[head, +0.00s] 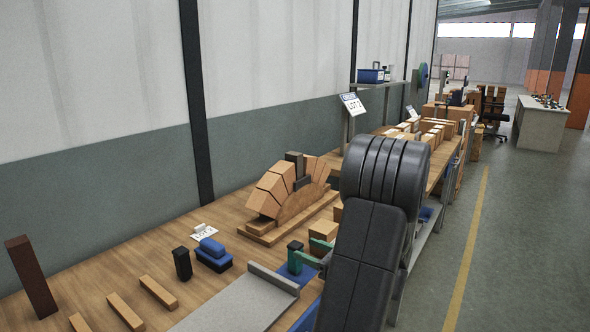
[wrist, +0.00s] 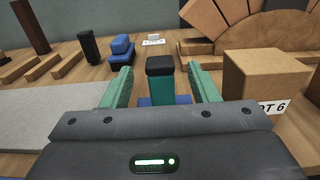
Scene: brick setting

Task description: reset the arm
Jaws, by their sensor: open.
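My gripper (wrist: 162,88) is open, with its two green fingers apart. In the wrist view a green cylinder with a black top (wrist: 160,80) stands upright between and beyond the fingers, on a blue mat (wrist: 150,101). I cannot tell whether a finger touches it. In the head view the cylinder (head: 295,258) stands on the blue mat (head: 284,276) just left of the gripper (head: 318,254). My dark arm hides part of the bench's right side.
A wooden block (wrist: 264,80) stands close right of the gripper. Behind is a brick arch (head: 290,195) on a wooden base. A grey board (head: 240,302), a black cylinder (head: 182,264), blue blocks (head: 213,254) and wooden strips (head: 158,292) lie left.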

